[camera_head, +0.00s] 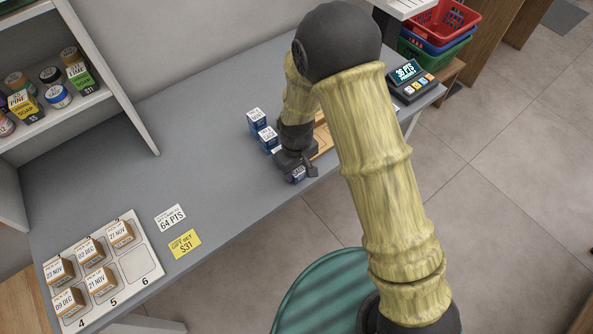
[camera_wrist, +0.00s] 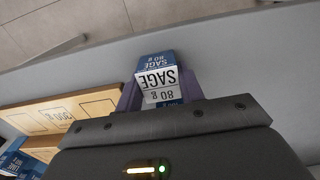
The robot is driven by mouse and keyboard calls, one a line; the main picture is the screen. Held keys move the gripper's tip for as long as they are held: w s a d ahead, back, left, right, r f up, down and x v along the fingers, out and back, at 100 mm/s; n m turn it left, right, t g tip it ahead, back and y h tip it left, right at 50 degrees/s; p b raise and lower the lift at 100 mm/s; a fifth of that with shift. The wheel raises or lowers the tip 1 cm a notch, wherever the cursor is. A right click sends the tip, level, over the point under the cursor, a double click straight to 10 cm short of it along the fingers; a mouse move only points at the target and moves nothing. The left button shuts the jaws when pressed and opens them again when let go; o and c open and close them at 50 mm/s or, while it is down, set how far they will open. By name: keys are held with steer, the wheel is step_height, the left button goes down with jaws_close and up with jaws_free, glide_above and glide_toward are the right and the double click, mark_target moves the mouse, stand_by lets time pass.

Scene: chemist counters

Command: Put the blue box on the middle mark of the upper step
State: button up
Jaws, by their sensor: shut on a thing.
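The blue box (camera_wrist: 157,62), with a white label reading SAGE 80 g, is between the fingers of my gripper (camera_wrist: 158,90) in the wrist view. The gripper is shut on it. In the head view the blue box (camera_head: 297,175) shows small below my gripper (camera_head: 299,170), near the counter's front edge. The wooden step stand (camera_wrist: 72,116) lies to the left of the box in the wrist view, with outlined marks along it. In the head view the stand (camera_head: 323,139) is mostly hidden behind my arm, so its levels are hard to tell.
Two blue-and-white boxes (camera_head: 256,120) (camera_head: 268,138) stand left of my gripper. A till display (camera_head: 411,80) is at the right end of the counter. A numbered tray (camera_head: 139,266) with brown boxes is at the lower left. The counter's middle (camera_head: 190,140) is clear.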

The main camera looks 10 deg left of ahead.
step_height(320, 180, up, 10)
steer(key=shift+r, duration=0.1)
stand_by(0.4)
stand_by(0.5)
